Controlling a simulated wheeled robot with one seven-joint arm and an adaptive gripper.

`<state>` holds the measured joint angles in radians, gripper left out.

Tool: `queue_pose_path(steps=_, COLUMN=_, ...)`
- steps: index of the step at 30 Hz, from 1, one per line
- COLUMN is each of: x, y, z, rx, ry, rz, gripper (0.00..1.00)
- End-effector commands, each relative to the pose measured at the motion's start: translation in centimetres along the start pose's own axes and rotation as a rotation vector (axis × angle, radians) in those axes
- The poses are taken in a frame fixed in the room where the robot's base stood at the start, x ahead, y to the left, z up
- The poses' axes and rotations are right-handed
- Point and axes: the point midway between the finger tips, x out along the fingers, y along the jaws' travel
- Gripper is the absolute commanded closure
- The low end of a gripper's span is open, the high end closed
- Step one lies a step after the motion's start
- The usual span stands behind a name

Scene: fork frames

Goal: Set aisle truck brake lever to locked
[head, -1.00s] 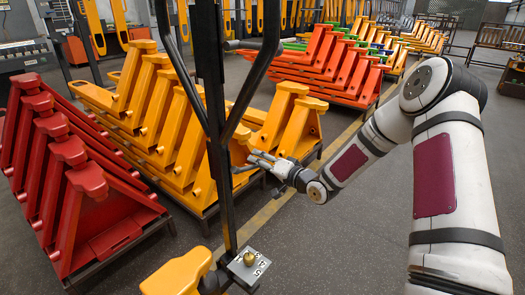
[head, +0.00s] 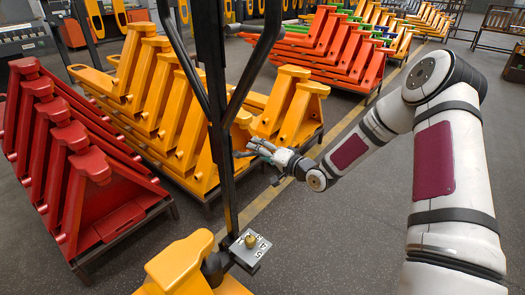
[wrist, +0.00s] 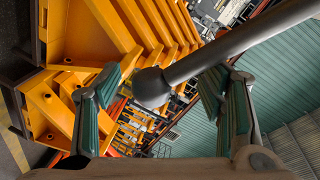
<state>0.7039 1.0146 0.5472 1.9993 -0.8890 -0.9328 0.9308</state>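The aisle truck's dark upright handle post (head: 212,120) stands in the middle of the head view, with branching bars at the top. A small metal plate (head: 243,262) with markings and a brass knob (head: 251,241) sits low on the post, above the truck's yellow body (head: 180,262). I cannot tell which part is the brake lever. My gripper (head: 245,148) is open just right of the post, well above the plate. In the wrist view, a dark rod with a rounded end (wrist: 215,52) crosses between the open fingers (wrist: 158,95). Contact cannot be told.
Red pallet-truck-like forms (head: 75,165) stand at left, yellow ones (head: 165,110) behind the post, and orange-red ones (head: 325,55) further back. Open grey floor (head: 340,235) lies to the right, with a yellow line (head: 290,185) across it.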

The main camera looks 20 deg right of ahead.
Motion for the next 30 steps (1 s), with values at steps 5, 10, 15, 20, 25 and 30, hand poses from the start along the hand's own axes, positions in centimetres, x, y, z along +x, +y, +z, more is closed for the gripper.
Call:
queue_pose_path(steps=5, x=0.1, y=-0.3, z=0.4, rx=0.0, ry=-0.007, rz=-0.005, gripper=0.33)
queue_pose_path(steps=10, x=0.0, y=-0.2, z=0.1, rx=-0.001, ry=-0.002, rz=-0.004, gripper=0.33)
queue_pose_path(steps=15, x=-0.7, y=-0.2, z=-0.1, rx=-0.001, ry=0.002, rz=-0.004, gripper=0.33)
queue_pose_path(steps=20, x=-3.2, y=-0.1, z=-0.1, rx=0.0, ry=0.003, rz=-0.002, gripper=0.33)
queue_pose_path(steps=25, x=-6.8, y=-0.1, z=-0.1, rx=0.0, ry=0.002, rz=-0.002, gripper=0.33)
queue_pose_path(steps=30, x=-9.8, y=-0.2, z=0.1, rx=0.0, ry=-0.001, rz=-0.003, gripper=0.33)
